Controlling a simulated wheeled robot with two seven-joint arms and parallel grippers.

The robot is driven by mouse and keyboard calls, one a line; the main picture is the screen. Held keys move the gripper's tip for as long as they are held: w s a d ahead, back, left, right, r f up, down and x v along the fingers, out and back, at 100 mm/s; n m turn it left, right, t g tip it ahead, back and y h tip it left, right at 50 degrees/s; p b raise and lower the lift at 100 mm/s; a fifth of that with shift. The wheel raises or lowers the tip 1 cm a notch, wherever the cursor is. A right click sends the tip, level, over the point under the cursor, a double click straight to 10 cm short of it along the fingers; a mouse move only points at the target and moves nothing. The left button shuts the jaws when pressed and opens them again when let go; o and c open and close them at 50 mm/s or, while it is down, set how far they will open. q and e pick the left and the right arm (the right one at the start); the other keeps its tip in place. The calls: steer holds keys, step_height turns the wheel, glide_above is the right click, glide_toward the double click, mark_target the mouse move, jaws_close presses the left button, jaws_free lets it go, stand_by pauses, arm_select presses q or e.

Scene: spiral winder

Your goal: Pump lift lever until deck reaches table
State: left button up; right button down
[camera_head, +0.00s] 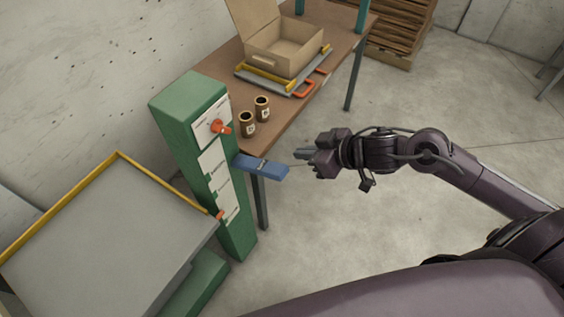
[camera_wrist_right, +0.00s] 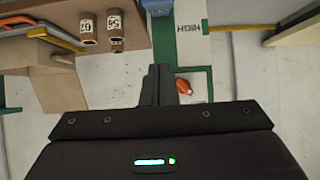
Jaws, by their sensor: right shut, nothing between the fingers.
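The green lift column (camera_head: 195,150) stands at the table's end, with an orange knob (camera_head: 221,127) near its top and white labels down its front. A small orange pointer (camera_head: 220,215) sits beside the lowest label. The blue lever (camera_head: 262,167) sticks out from the column; its end shows at the top of the right wrist view (camera_wrist_right: 157,7). The grey deck (camera_head: 110,235) with yellow rails lies left of the column. The brown table (camera_head: 290,120) is behind. My right gripper (camera_head: 301,154) is shut and empty, just right of the lever's end, apparently apart from it. My left gripper is not in view.
Wooden shelving (camera_head: 398,30) stands behind.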

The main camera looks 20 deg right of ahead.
glide_above(282, 169)
steer(key=f, duration=0.5)
steer(key=shift+w+a+p, duration=0.3)
steer(key=shift+w+p, duration=0.1)
steer(key=f, duration=0.3)
steer(key=shift+s+d+f+p, duration=0.1)
steer(key=shift+s+f+p, duration=0.15)
steer(key=shift+p, duration=0.1)
steer(key=shift+s+d+f, duration=0.2)
steer(key=shift+s+f, duration=0.05)
steer(key=shift+f, duration=0.1)
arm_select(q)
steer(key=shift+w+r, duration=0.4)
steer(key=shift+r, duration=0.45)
arm_select(e)
steer(key=shift+f, duration=0.1)
steer(key=shift+w, duration=0.1)
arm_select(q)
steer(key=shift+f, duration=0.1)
